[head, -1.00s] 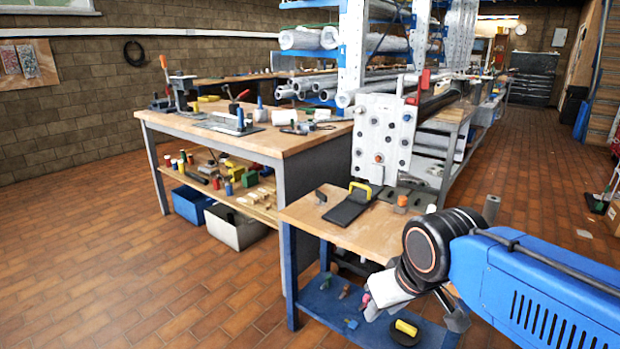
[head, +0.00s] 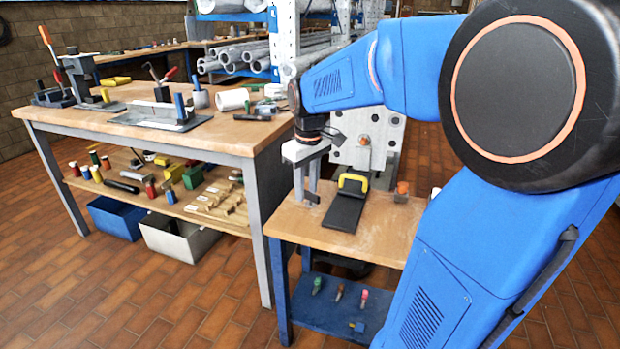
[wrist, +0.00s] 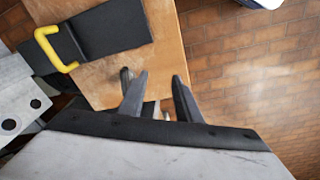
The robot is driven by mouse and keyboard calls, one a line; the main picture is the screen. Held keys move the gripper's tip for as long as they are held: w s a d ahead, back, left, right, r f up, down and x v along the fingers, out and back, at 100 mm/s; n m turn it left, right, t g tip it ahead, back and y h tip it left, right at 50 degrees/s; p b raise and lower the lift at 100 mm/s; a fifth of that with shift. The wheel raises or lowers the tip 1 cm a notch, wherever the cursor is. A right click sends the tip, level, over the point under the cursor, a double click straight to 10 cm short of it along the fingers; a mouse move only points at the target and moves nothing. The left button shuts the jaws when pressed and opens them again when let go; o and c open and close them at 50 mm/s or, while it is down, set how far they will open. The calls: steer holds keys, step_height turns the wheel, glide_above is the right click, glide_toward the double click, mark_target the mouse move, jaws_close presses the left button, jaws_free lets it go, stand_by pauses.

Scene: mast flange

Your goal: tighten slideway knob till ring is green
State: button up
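A black slideway-like plate (head: 345,210) with a yellow handle (head: 353,182) lies on the small wooden bench; it also shows at the upper left of the wrist view (wrist: 112,35). My gripper (head: 306,192) points down over the bench, left of the plate. In the wrist view my gripper (wrist: 157,85) is open, with two separated fingers and nothing seen held. A small dark upright piece, perhaps the knob (wrist: 126,76), shows beside the left finger, partly hidden by it; I cannot tell whether they touch. I can make out no coloured ring.
An upright metal plate with holes (head: 352,152) stands behind the bench. An orange-topped block (head: 402,191) sits right of the black plate. A larger workbench (head: 215,135) with tools stands to the left. Bare bench top (head: 310,230) lies in front.

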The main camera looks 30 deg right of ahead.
steer(key=n+g, duration=0.1)
glide_above(310, 200)
steer(key=f, duration=0.3)
steer(key=shift+w+d+f, duration=0.1)
steer(key=shift+w+d, duration=0.15)
steer(key=shift+w, duration=0.05)
steer(key=shift+f, duration=3.4)
jaws_close()
